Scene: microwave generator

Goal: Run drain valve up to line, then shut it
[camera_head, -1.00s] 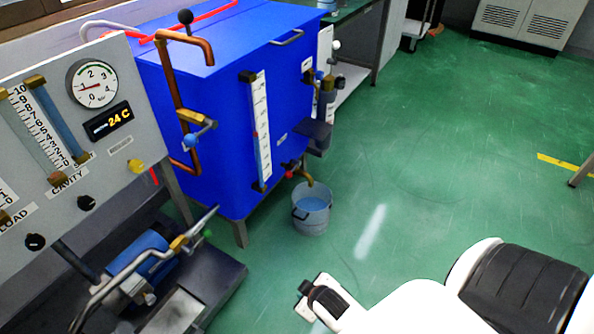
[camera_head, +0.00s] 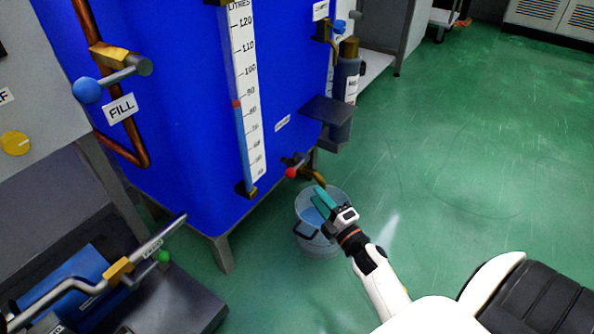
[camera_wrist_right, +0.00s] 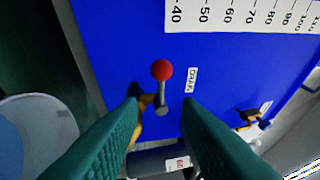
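The drain valve has a red ball knob (camera_head: 291,173) low on the blue tank's front, with a copper spout (camera_head: 315,173) beside it. The level gauge (camera_head: 243,100) carries a white litre scale and a red mark between 80 and 90; the tube looks blue below the mark. My right gripper (camera_head: 322,200) is in front of the bucket, just below and right of the knob. In the right wrist view its teal fingers (camera_wrist_right: 163,108) are apart and empty, with the red knob (camera_wrist_right: 161,70) and grey lever just beyond the gap. My left gripper is not in view.
A grey bucket (camera_head: 305,240) holding water stands on the floor under the spout. A dark ledge (camera_head: 327,110) juts from the tank right of the drain. The fill valve's blue knob (camera_head: 87,90) is at left. Green floor is clear at right.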

